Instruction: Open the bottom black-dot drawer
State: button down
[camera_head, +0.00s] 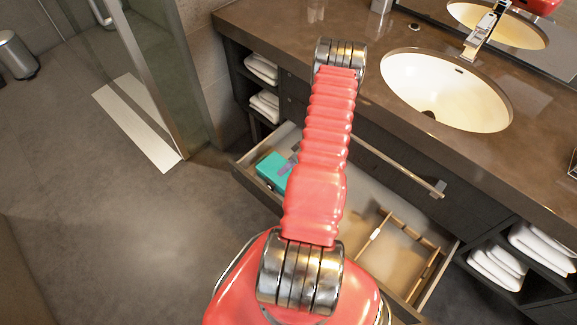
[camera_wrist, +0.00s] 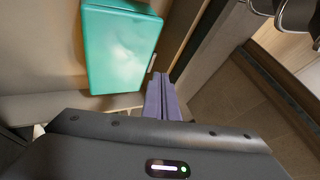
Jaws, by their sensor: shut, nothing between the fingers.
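A drawer (camera_head: 248,180) under the vanity stands pulled out, with its inside showing on both sides of my red arm. No black dot shows on it, and my arm hides its middle. A teal box (camera_head: 274,172) lies at its left end, and it also shows in the wrist view (camera_wrist: 122,48). My gripper's purple fingers (camera_wrist: 163,98) are shut and empty, beside the lower right corner of the teal box in the wrist view. I cannot tell whether they touch the drawer. The gripper is mostly hidden behind my arm in the head view.
A metal bar (camera_head: 400,165) runs along the vanity front above the open drawer. A wooden divider (camera_head: 407,230) lies in the drawer's right part. Towels (camera_head: 264,104) fill the side shelves. A basin (camera_head: 445,90) sits in the counter. The floor at left (camera_head: 110,235) is clear, before a glass door.

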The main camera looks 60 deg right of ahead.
jog(key=x, duration=0.3)
jog(key=shift+w+a+f, duration=0.15)
jog(key=shift+f, duration=0.15)
jog(key=shift+w+a+f, duration=0.1)
jog(key=shift+w+a, duration=0.1)
jog(key=shift+a, duration=0.8)
jog(key=shift+w+a, duration=0.25)
jog(key=shift+a, duration=0.8)
